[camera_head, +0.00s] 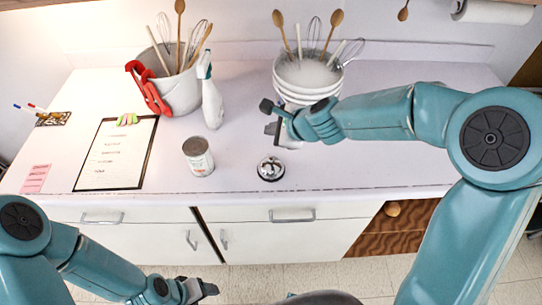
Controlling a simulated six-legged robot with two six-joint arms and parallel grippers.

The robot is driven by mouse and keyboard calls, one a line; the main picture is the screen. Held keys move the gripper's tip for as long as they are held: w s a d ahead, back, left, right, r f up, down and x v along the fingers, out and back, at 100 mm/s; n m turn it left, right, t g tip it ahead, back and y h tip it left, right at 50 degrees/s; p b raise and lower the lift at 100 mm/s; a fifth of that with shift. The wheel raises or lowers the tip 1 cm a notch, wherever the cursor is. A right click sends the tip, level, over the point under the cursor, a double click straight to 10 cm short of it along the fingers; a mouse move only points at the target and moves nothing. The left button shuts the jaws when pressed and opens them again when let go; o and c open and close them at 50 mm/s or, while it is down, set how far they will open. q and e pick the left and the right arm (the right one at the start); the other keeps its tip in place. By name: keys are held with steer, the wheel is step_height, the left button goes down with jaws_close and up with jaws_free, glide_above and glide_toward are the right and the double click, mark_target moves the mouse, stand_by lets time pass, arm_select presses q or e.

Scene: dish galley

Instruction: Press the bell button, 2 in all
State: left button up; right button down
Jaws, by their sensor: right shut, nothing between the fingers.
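The bell (271,169) is a small silver dome with a button on top, standing on the white counter near its front edge. My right gripper (268,117) reaches in from the right and is shut and empty. In the picture it is just above and behind the bell, apart from the bell's button. My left gripper (207,290) is low at the bottom, in front of the counter and below its top, far from the bell. Its fingers are too small to tell open or shut.
A can (198,157) stands left of the bell, with a spray bottle (210,100) behind it. A clipboard (117,155) lies further left. A utensil bucket (178,92) and stacked white bowls (304,82) stand at the back. The counter right of the bell is clear.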

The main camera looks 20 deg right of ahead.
mark_target(271, 159)
steer(key=shift+f, duration=0.1)
step_height(271, 159, down, 8)
steer(key=b, duration=0.8)
steer(key=shift+f+b, duration=0.25)
steer(key=shift+b, duration=0.15)
stand_by(1.2)
steer(key=shift+f+b, duration=0.45)
steer(key=shift+s+f+b, duration=0.1)
steer(key=shift+f+b, duration=0.45)
stand_by(0.5)
steer(key=shift+r, duration=0.1)
steer(key=shift+r+p, duration=0.9)
steer(key=shift+p, duration=0.1)
